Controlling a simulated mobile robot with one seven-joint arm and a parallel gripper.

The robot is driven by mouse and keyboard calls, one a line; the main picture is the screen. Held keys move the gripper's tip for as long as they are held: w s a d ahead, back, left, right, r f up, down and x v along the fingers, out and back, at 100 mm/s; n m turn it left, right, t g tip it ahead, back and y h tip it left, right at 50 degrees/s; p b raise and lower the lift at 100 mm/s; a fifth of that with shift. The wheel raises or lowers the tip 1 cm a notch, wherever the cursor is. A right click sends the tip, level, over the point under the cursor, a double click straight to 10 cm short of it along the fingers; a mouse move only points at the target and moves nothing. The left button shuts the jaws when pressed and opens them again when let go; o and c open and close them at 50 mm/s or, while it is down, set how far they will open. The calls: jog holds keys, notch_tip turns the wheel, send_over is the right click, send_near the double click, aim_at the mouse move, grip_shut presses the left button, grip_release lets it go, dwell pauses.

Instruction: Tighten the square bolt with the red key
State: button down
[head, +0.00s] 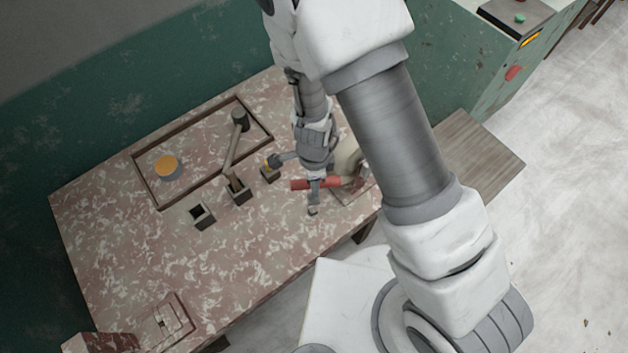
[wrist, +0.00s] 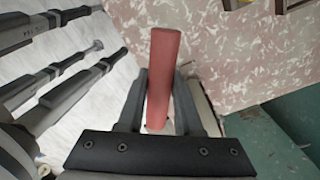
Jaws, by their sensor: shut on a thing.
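The red key (head: 302,184) is held in my gripper (head: 316,182), with its red bar lying across in the head view. In the wrist view the red handle (wrist: 164,65) sits between the two fingers of my gripper (wrist: 160,95), which are shut on it. A small grey piece (head: 312,211) shows at the tabletop just below the gripper. I cannot tell whether it is the key's lower end or a bolt head. The square bolt cannot be made out for sure.
A hammer-shaped tool (head: 233,150) stands in another holder. An orange-topped cylinder (head: 167,167) is inside a wooden frame. A beige rounded object (head: 347,160) is close behind my gripper. The table's left front is mostly clear.

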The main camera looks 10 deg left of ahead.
jog(key=shift+r+p, duration=0.3)
jog(key=shift+r, duration=2.4)
jog(key=shift+s, duration=0.1)
